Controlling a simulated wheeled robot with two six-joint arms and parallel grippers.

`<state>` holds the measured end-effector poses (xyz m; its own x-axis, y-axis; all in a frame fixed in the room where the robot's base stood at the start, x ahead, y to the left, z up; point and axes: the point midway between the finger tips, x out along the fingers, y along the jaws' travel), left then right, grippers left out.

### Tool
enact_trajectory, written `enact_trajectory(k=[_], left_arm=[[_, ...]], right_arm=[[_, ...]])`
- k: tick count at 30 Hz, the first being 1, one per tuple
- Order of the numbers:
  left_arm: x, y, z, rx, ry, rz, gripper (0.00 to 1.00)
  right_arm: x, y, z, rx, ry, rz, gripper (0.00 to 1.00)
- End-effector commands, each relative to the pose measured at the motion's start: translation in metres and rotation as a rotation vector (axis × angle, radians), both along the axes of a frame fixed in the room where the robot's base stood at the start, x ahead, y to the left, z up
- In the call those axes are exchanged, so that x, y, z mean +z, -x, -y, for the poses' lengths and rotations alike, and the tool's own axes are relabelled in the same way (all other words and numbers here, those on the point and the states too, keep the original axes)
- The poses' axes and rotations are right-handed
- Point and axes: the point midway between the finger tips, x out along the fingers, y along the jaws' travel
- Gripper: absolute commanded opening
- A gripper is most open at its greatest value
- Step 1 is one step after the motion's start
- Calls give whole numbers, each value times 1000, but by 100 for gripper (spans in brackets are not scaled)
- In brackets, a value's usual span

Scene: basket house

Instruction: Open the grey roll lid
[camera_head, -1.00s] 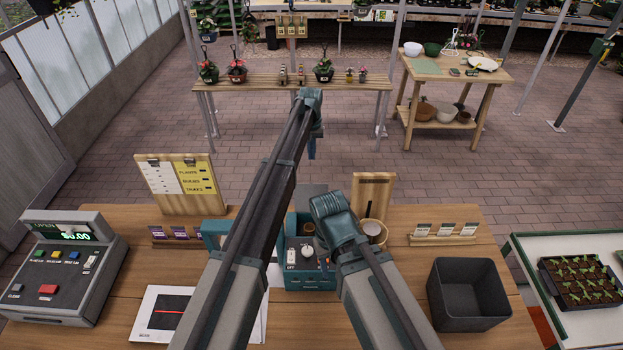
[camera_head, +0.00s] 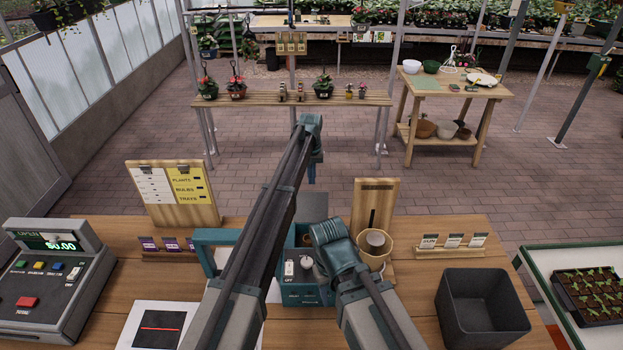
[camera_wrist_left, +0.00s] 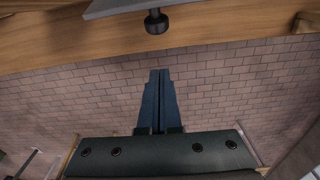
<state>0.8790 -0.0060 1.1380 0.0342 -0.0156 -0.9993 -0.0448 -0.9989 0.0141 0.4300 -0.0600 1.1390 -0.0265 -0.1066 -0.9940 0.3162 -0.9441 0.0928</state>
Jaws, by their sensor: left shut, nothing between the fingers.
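A flat grey panel (camera_head: 312,206), which looks like the grey roll lid, shows at the back of the teal machine (camera_head: 305,297) on the wooden counter, partly hidden by my arms. In the left wrist view, a grey plate edge (camera_wrist_left: 125,8) with a black knob (camera_wrist_left: 156,22) shows at the top. My left gripper (camera_head: 311,181) points down beyond the counter's far edge. Its blue fingers (camera_wrist_left: 158,75) are shut and empty, apart from the knob and over the brick floor. My right arm bends in front of the machine; its gripper is not visible.
A cash register (camera_head: 60,270) stands at left and a black bin (camera_head: 482,308) at right. A wooden price board (camera_head: 172,195) and upright wooden board (camera_head: 374,208) flank the machine. Brick floor lies free behind the counter, before a plant bench (camera_head: 290,98).

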Motion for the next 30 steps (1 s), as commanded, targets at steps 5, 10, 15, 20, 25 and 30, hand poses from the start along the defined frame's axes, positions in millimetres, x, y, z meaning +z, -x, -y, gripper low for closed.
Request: enact_trajectory(k=[5, 10, 15, 20, 25, 30], left_arm=[[-19, 6, 0, 0, 0, 0, 0], [-7, 32, -2, 0, 0, 0, 0], [-5, 38, -2, 0, 0, 0, 0], [-6, 38, -1, 0, 0, 0, 0], [-3, 44, -2, -1, 0, 24, 0], [8, 59, -2, -1, 1, 108, 0]], right_arm=[[-19, 0, 0, -2, 0, 1, 50], [-7, 0, 0, -1, 0, 0, 50], [-5, 0, 0, -1, 0, 0, 50], [-6, 0, 0, -1, 0, 0, 50], [-3, 0, 0, -1, 0, 0, 50], [6, 0, 0, 0, 0, 0, 50]])
